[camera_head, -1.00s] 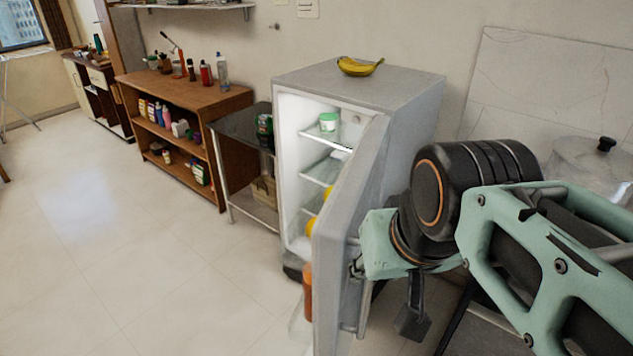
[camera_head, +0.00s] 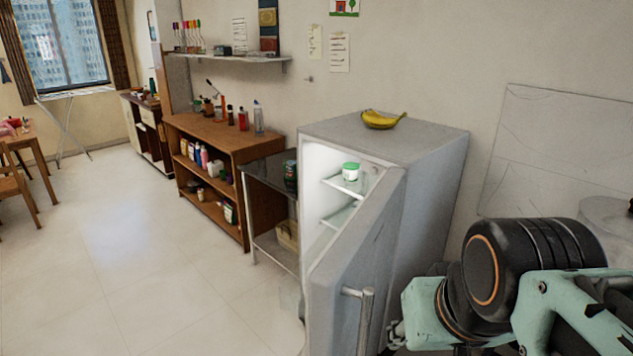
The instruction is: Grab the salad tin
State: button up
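I cannot read any label that marks the salad tin. A small white container with a green lid (camera_head: 350,171) stands upright on the upper shelf inside the fridge (camera_head: 425,190). The fridge door (camera_head: 365,235) stands partly open and hides the lower part of the inside. My gripper (camera_head: 395,336) is at the bottom right, in front of the fridge and to the right of the door handle (camera_head: 364,322). It appears apart from the handle. Its fingers are small and partly cut off by the bottom edge, so I cannot tell their opening.
Bananas (camera_head: 382,119) lie on top of the fridge. A metal side table (camera_head: 270,180) and a wooden shelf unit (camera_head: 215,145) with bottles stand to its left. The floor (camera_head: 130,270) at left is clear. A large pot (camera_head: 606,215) is at the right edge.

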aim_at(290, 164)
jog(key=j+u, duration=0.1)
jog(key=u, duration=1.35)
jog(key=i+j, duration=0.1)
jog(key=j, duration=0.3)
jog(key=i+j+z, duration=0.1)
jog(key=j, duration=0.3)
jog(key=i+j, duration=0.5)
jog(key=j, duration=0.2)
jog(key=i+j, duration=0.15)
jog(key=i, duration=0.4)
jog(key=i+j, duration=0.1)
jog(key=i, duration=0.4)
jog(key=i+z, duration=0.25)
jog(key=i, duration=0.3)
jog(key=i+z, duration=0.3)
jog(key=i, duration=0.3)
jog(key=i+z, duration=0.25)
jog(key=i, duration=0.3)
jog(key=i+j+z, duration=0.2)
jog(key=i, duration=0.35)
jog(key=l, duration=0.1)
